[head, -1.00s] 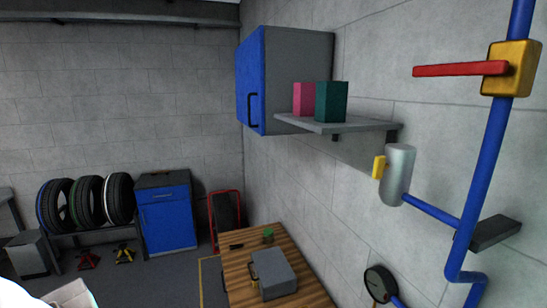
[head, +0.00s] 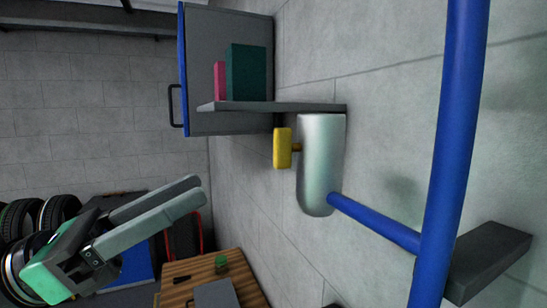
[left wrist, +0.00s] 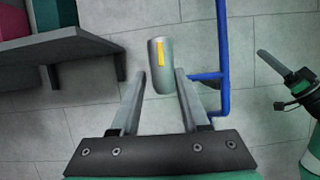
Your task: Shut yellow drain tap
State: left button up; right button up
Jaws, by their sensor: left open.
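The yellow drain tap (head: 282,148) is a small upright block on a short stem at the side of a silver cylinder (head: 322,165) on the wall. In the left wrist view the tap (left wrist: 160,52) is a thin upright bar on the front of the cylinder (left wrist: 161,80). My left gripper (head: 200,188) is open and empty, to the lower left of the tap in the head view. In the left wrist view its fingertips (left wrist: 160,74) frame the cylinder, apart from it. My right gripper (left wrist: 272,66) shows at the right edge there; its jaw opening is unclear.
A blue pipe (head: 448,150) runs upright right of the cylinder, with a branch joining it. A shelf (head: 300,106) with pink and teal boxes is just above left. A dark bracket (head: 488,258) juts out at lower right. A wooden table stands below.

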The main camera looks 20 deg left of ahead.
aim_at(275, 147)
pick_arm(q)
jog(key=shift+h, duration=0.3)
jog(key=p+x, duration=0.2)
jog(key=x, duration=0.8)
jog(key=shift+w+d+r, duration=0.1)
jog(key=shift+w+d, duration=0.35)
jog(key=shift+w, duration=0.1)
jog(key=shift+c, duration=0.2)
grip_shut()
